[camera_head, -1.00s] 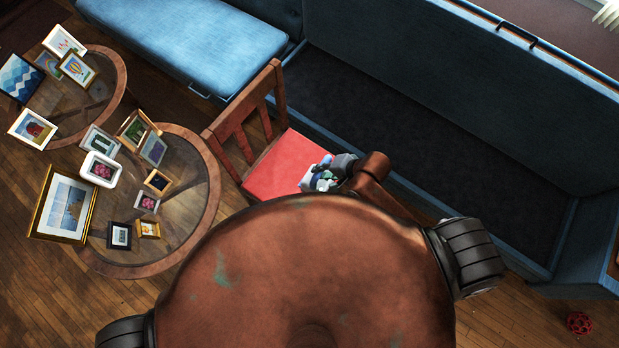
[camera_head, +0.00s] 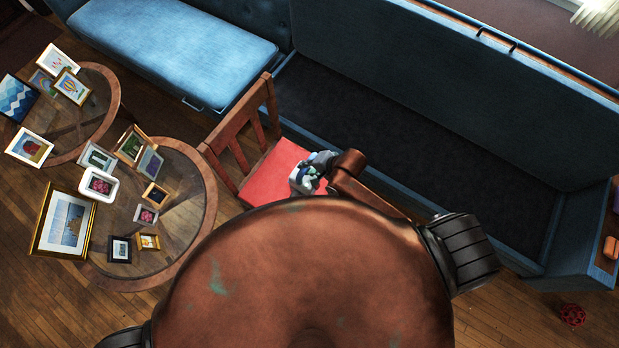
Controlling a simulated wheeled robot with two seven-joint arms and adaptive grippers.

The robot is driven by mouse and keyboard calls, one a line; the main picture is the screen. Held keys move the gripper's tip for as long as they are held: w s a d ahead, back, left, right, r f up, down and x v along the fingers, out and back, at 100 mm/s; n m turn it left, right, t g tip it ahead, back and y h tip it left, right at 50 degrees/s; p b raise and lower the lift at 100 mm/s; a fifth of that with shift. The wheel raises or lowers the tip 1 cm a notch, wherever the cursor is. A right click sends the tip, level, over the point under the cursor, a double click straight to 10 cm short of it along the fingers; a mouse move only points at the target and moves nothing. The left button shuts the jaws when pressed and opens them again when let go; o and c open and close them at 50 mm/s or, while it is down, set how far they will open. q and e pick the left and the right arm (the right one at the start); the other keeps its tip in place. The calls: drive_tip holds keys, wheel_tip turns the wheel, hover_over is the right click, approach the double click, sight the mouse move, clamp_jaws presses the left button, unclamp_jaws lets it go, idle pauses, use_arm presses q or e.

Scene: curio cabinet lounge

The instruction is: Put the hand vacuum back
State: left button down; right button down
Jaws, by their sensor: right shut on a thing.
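My right gripper (camera_head: 321,160) is shut on a small white, blue and dark thing, which looks like the hand vacuum (camera_head: 301,181). It shows over the red seat of a wooden chair (camera_head: 266,185). I cannot tell whether it touches the seat. My brown right forearm and round body hide part of the view around it. A long blue storage bench (camera_head: 562,225) stands behind the chair, with its dark inside (camera_head: 430,150) open and bare where I can see it. My left gripper is not in view.
Two round glass-topped tables (camera_head: 205,215) (camera_head: 112,100) at the left carry several picture frames. A closed blue bench section (camera_head: 175,50) lies at the upper left. A red openwork ball (camera_head: 572,314) lies on the wooden floor at the lower right.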

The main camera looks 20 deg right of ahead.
drive_tip(key=w+f, duration=0.2)
drive_tip(key=w+f+b, duration=0.1)
drive_tip(key=w+f, duration=0.2)
drive_tip(key=shift+d+f, duration=0.2)
drive_tip(key=shift+w+f, duration=0.15)
drive_tip(key=shift+f, duration=0.25)
drive_tip(key=shift+f+b, duration=0.35)
drive_tip(key=shift+f, duration=1)
drive_tip(key=c, duration=1.8)
unclamp_jaws()
drive_tip(key=shift+d+f, duration=0.1)
drive_tip(key=shift+f, duration=0.05)
